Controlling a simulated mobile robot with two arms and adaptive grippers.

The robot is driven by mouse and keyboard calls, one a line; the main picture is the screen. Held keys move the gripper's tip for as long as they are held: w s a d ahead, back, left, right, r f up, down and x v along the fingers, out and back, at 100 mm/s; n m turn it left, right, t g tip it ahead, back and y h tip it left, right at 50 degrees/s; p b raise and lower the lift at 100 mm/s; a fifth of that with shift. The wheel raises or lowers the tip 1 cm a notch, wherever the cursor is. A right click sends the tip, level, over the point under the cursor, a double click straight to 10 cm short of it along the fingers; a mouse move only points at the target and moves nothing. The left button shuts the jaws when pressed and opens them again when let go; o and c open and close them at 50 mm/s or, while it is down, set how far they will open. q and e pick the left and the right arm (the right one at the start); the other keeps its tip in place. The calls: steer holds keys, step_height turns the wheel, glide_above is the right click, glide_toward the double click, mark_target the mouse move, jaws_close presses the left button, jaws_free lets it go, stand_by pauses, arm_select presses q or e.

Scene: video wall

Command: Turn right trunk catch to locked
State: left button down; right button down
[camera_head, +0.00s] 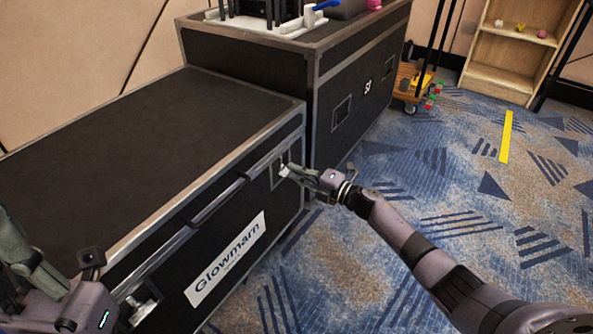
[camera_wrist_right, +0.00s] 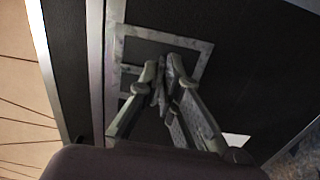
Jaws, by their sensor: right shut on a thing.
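The near black trunk (camera_head: 120,130) has silver edges and a white "Glowmarn" label. Its right catch (camera_head: 278,168) sits in a metal frame near the right end of the front face. My right gripper (camera_head: 287,172) is at this catch. In the right wrist view, the catch plate (camera_wrist_right: 207,52) frames the fingertips of my right gripper (camera_wrist_right: 163,85), which are close together on the small catch piece; the fingers hide much of it, so its turn angle cannot be told. My left gripper (camera_head: 62,262) is at the lower left, near the left catch (camera_head: 143,302); its fingertips do not show clearly.
A second black case (camera_head: 335,75) stands behind, with equipment on top. Patterned blue carpet (camera_head: 400,160) is open to the right. A yellow strip (camera_head: 506,136) lies on it.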

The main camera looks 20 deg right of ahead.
steer(key=shift+d, duration=0.1)
steer(key=c, duration=1.8)
jaws_free()
steer(key=v, duration=1.2)
steer(key=shift+f, duration=0.1)
